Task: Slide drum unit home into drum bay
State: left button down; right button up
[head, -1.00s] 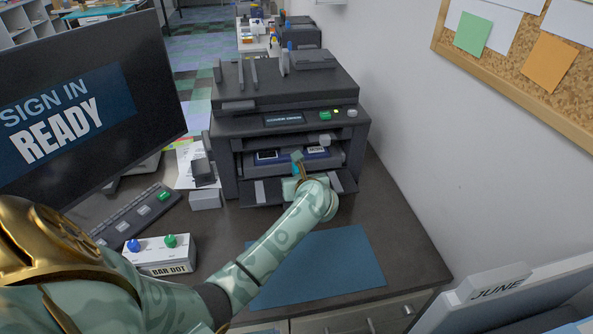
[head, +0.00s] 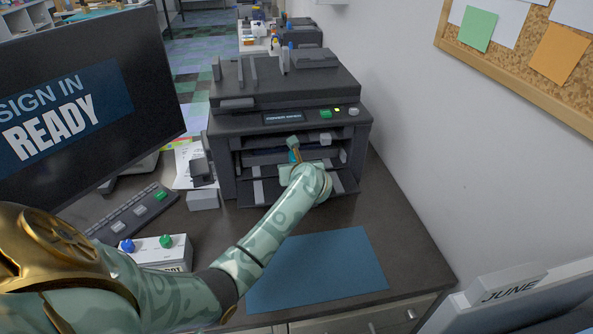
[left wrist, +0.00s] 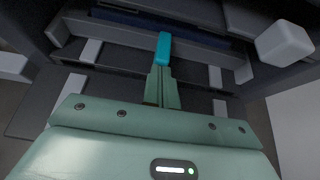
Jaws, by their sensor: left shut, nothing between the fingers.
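The copier (head: 225,150) stands on the counter with its front door (head: 340,186) folded down and the drum bay open. The drum unit (head: 264,158) sits deep inside the bay, showing as a dark blue strip; my gripper hides part of it. In the left wrist view the dark blue strip (left wrist: 195,29) runs across the top. My left gripper (head: 294,152) is shut and empty, reaching into the bay opening. Its teal fingertips (left wrist: 163,50) point toward the unit's front; I cannot tell whether they touch it. My right gripper is not in view.
A pale grey knob (head: 325,138) sits at the bay's upper right, also in the left wrist view (left wrist: 285,43). A blue mat (head: 320,270) lies in front. A monitor (head: 80,110), a keyboard (head: 125,215) and a button box (head: 160,252) are at left.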

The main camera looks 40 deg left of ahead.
pick_arm(q)
jog(key=shift+w+a+b, duration=0.35)
jog(key=shift+w+a, duration=0.1)
jog(key=shift+a, duration=0.1)
jog(key=shift+s+d+p, duration=0.25)
jog(key=shift+d+p, duration=0.05)
jog(key=shift+p, duration=0.05)
jog(key=s+d+p, duration=0.1)
jog(key=s+d, duration=0.1)
jog(key=d, duration=0.1)
jog(key=s+d+p, duration=0.2)
jog(key=s+d, duration=0.1)
jog(key=shift+s+r, duration=0.1)
jog(key=shift+s+d, duration=0.15)
jog(key=shift+d, duration=0.05)
